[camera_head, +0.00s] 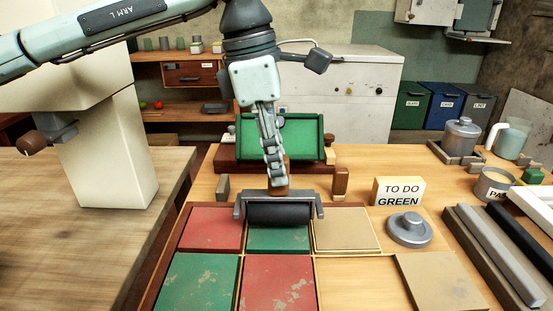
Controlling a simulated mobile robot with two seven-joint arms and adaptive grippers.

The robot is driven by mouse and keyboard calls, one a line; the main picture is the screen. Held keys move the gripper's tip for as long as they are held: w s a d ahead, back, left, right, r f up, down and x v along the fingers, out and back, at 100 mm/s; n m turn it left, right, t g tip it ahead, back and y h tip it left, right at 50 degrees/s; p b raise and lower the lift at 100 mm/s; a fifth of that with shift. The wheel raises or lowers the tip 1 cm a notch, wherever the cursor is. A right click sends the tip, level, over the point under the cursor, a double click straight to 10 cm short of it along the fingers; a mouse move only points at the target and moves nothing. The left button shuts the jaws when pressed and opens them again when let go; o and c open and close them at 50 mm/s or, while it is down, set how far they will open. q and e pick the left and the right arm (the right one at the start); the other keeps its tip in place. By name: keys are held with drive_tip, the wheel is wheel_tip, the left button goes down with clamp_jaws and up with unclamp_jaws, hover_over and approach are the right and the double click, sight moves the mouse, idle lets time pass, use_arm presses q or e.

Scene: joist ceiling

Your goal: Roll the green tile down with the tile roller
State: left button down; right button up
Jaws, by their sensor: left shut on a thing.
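My left gripper (274,172) comes down from above and is shut on the handle of the tile roller (280,213). The roller has a dark cylinder in a grey frame. Its cylinder is over the far part of the green tile (278,240) in the middle of the back row; I cannot tell whether it touches. Another green tile (198,284), with worn patches, lies at the front left. A sign (398,191) reads "TO DO GREEN". My right gripper is not in view.
Red tiles (212,230) (278,285) and tan tiles (346,231) (440,282) lie around the green ones. A grey round weight (409,229) sits to the right. A green-lined tray (305,137) stands behind the roller. Long bars (500,250) lie at the right.

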use_arm(q)
drive_tip(key=shift+f+b, duration=0.65)
idle(0.5)
